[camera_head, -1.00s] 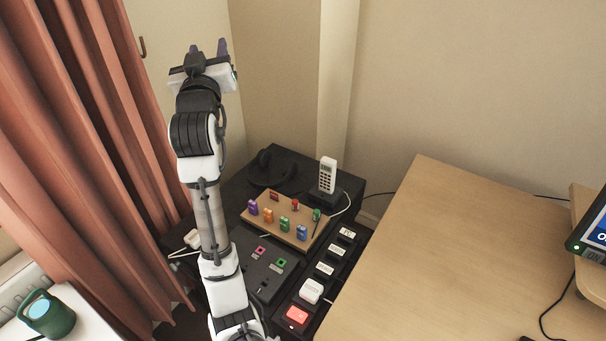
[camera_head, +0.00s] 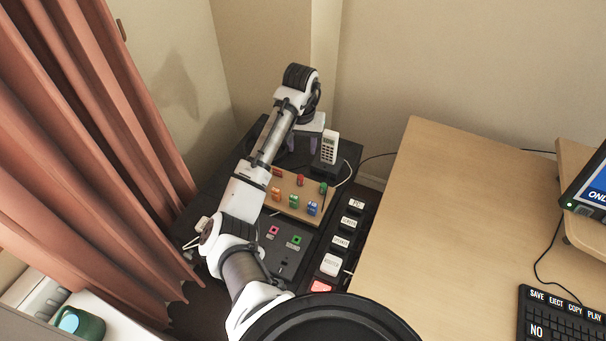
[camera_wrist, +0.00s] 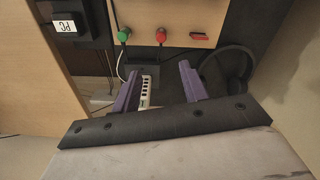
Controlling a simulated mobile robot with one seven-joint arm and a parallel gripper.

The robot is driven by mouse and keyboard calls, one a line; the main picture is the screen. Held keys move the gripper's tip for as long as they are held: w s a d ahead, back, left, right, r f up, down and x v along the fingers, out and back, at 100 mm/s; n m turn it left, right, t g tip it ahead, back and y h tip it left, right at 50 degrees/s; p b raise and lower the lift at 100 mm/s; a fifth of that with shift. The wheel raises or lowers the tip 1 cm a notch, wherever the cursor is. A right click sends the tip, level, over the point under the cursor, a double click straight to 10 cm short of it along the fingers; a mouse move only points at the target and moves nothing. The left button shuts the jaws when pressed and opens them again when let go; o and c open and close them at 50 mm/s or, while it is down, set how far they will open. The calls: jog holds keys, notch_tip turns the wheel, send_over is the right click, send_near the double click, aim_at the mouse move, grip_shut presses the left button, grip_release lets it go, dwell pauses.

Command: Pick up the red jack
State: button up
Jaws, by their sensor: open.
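On a wooden board (camera_head: 288,206) stand a round red piece (camera_head: 300,180), which looks like the red jack, and a similar round green one (camera_head: 323,187). A small flat red piece (camera_head: 277,172) lies left of them. In the wrist view the round red piece (camera_wrist: 161,36) is beyond my fingertips, between the green one (camera_wrist: 124,35) and the flat red piece (camera_wrist: 199,36). My gripper (camera_head: 301,143) is open and empty, with purple fingers pointing down behind the board. In the wrist view my gripper (camera_wrist: 155,78) is apart from the red piece.
A white phone (camera_head: 329,148) stands right beside my gripper; in the wrist view the phone (camera_wrist: 147,92) shows between the fingers. Headphones (camera_wrist: 228,75) lie near the other finger. Orange (camera_head: 276,194), green (camera_head: 293,201) and blue (camera_head: 312,208) blocks stand at the board's front. A desk (camera_head: 440,230) is right.

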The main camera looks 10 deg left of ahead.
jog(key=b, duration=0.4)
send_over(300, 176)
jog(key=f, duration=0.8)
jog(key=shift+w+d+f, duration=0.15)
jog(key=shift+d, duration=0.15)
jog(key=shift+s+a+f+b, duration=0.15)
jog(key=shift+f+b, duration=0.1)
jog(key=shift+f, duration=1.2)
jog(key=shift+s+a+f+b, duration=0.1)
jog(key=shift+f+b, duration=0.1)
jog(key=shift+f, duration=1.25)
grip_shut()
jog(key=shift+w+r, duration=0.1)
notch_tip(300, 176, up, 27)
jog(key=p, duration=0.6)
jog(key=shift+r, duration=0.15)
